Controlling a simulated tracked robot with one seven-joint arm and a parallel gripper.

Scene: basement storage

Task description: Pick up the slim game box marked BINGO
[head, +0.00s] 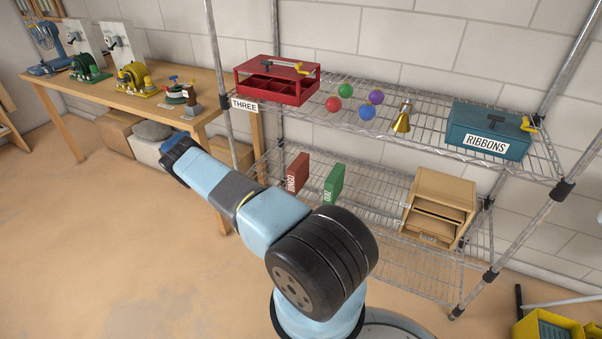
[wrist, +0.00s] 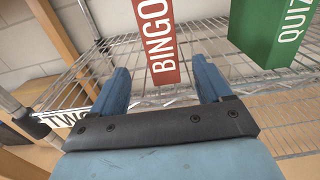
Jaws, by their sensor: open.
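The slim red box marked BINGO (head: 298,172) stands upright on the middle wire shelf, its lettered spine facing out. It also shows in the wrist view (wrist: 155,40), cut off at the top edge. My gripper (wrist: 161,72) is open, with one blue finger to each side of the box's lower part in the picture. A gap shows on both sides. I cannot tell whether the fingertips reach past the front of the box. In the head view I cannot make out the fingers.
A green box (head: 334,182), marked QUIZ in the wrist view (wrist: 275,30), stands to the right of the red one. A tan cabinet (head: 438,205) is farther right. The upper shelf, with a red tray (head: 283,84), hangs above. A shelf post (head: 222,80) is on the left.

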